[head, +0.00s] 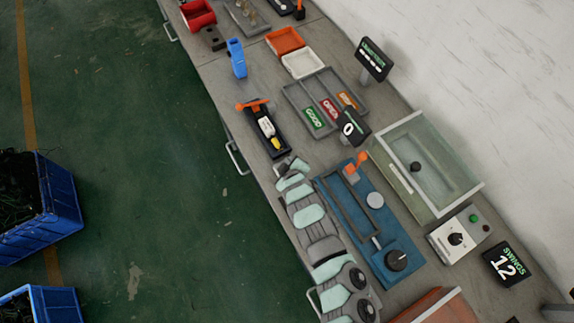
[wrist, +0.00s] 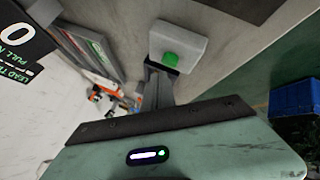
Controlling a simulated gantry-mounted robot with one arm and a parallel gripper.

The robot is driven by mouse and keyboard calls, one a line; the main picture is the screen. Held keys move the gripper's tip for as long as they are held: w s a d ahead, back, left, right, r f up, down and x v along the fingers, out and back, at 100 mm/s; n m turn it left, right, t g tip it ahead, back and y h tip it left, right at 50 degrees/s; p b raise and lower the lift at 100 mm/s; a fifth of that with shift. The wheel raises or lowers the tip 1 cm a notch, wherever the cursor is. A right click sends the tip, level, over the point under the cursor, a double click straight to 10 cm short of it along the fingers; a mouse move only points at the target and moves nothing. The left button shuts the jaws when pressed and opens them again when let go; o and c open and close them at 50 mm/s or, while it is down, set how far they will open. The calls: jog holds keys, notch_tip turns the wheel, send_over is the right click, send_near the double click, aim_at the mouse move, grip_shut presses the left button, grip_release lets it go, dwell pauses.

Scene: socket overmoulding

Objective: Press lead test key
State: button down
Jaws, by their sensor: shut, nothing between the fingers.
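A light grey box with a round green key (wrist: 170,58) is at the upper middle of the wrist view. My gripper (wrist: 160,76) is shut and empty, with its dark fingers reaching up to the near edge of this box. I cannot tell whether the fingertips touch it.
A grey rack (head: 290,98) holds labelled bins. A blue fixture (head: 330,205) with an orange handle and a glass-lidded box (head: 455,172) stand to the right. Blue crates (head: 62,200) are on the floor.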

jog(key=shift+f, duration=0.15)
jog(key=shift+f+b, duration=0.3)
jog(key=shift+b, duration=0.15)
jog(key=shift+f+b, duration=0.45)
jog(key=shift+f, duration=0.05)
dwell(0.6)
dwell(0.4)
jog(key=shift+r+p, duration=0.55)
jog(key=shift+r, duration=0.4)
jog(key=shift+r, duration=0.1)
notch_tip(320, 180, up, 4)
jog(key=p, duration=0.3)
jog(key=shift+r, duration=0.4)
